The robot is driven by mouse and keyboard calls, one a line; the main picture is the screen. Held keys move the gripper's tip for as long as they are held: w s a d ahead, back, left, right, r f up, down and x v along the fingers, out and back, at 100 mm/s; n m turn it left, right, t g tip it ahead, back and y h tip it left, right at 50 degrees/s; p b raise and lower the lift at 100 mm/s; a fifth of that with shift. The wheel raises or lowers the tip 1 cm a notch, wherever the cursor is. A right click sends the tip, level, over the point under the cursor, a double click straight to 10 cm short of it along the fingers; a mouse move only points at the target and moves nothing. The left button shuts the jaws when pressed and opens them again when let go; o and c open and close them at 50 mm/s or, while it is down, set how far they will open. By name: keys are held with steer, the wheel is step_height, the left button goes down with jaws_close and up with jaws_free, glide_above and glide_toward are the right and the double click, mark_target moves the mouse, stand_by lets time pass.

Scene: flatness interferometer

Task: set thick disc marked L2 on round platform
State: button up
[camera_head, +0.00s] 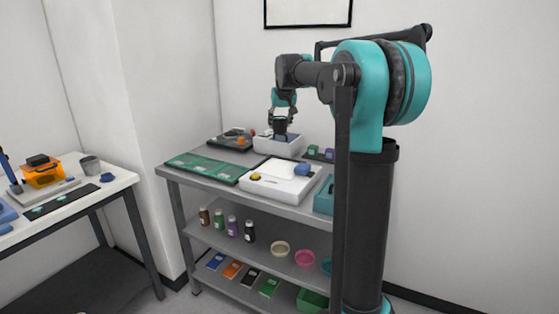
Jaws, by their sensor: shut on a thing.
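My gripper (280,132) points down over the white box-shaped unit (279,145) at the back of the grey cart. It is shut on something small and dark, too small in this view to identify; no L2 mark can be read. I cannot tell whether the held thing touches the unit or hangs just above it. I cannot make out a round platform clearly; the top of the unit is partly hidden by the gripper.
The cart top (213,182) also holds a green mat (205,166), a dark tray (230,141), a white instrument (282,181) with a yellow knob, and a teal bin (324,197). Bottles and dishes fill the middle shelf. A white table (113,183) stands left.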

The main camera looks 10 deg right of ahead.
step_height(320, 180, down, 15)
steer(key=shift+f, duration=0.2)
stand_by(0.3)
steer(key=o, duration=1)
steer(key=shift+f, duration=0.1)
steer(key=shift+c, duration=0.2)
steer(key=o, duration=0.4)
steer(key=shift+o, duration=0.2)
